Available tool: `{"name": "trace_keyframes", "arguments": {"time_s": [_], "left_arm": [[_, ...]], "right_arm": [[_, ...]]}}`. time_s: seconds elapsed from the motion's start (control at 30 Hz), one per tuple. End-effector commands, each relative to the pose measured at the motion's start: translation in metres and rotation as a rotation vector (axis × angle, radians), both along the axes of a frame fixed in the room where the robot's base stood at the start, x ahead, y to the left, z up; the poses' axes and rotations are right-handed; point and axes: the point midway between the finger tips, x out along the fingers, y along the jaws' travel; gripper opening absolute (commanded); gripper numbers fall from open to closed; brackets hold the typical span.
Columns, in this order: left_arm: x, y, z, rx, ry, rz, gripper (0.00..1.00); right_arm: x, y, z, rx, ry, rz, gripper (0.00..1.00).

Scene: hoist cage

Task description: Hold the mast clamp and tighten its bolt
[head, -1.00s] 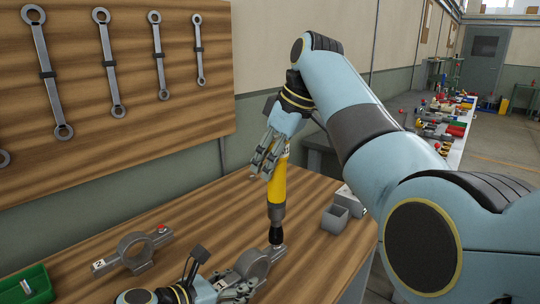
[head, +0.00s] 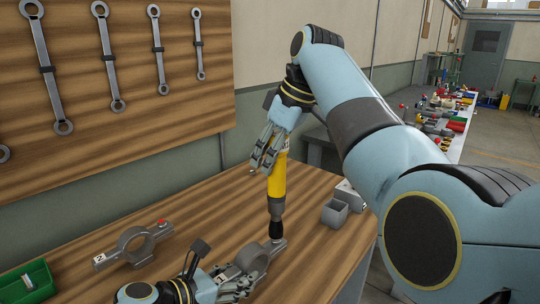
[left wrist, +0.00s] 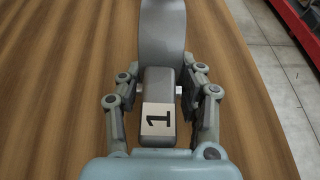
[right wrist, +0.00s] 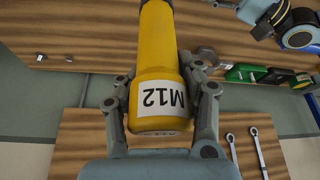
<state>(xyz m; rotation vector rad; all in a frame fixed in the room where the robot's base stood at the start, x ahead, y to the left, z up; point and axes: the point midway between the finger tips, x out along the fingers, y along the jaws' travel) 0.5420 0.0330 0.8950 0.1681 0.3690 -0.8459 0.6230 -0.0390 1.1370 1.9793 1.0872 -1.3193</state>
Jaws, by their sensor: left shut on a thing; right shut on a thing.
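The mast clamp marked 1 (left wrist: 158,112) lies on the wooden bench. My left gripper (left wrist: 160,92) is shut on its labelled end. In the head view the clamp's ring (head: 252,258) shows beside my left gripper (head: 238,288). A yellow driver marked M12 (right wrist: 158,75) stands nearly upright. My right gripper (head: 268,152) is shut on its upper part, and also shows around it in the right wrist view (right wrist: 162,95). The driver's black socket (head: 276,228) sits over the far end of the clamp. It hides any bolt there.
A second clamp marked 2 (head: 131,258), with a red-topped bolt, lies to the left. A green bin (head: 27,283) is at the left edge. Several wrenches hang on the wall board (head: 80,90).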

Motion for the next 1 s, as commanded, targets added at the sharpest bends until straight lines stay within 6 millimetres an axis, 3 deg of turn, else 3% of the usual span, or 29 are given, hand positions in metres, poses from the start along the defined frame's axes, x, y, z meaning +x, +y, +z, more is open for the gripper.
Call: {"name": "trace_keyframes", "arguments": {"time_s": [1.0], "left_arm": [[0.001,0.001,0.0,0.002,-0.002,0.001,0.0]], "right_arm": [[0.0,0.0,-0.01,0.001,-0.002,0.001,0.0]]}}
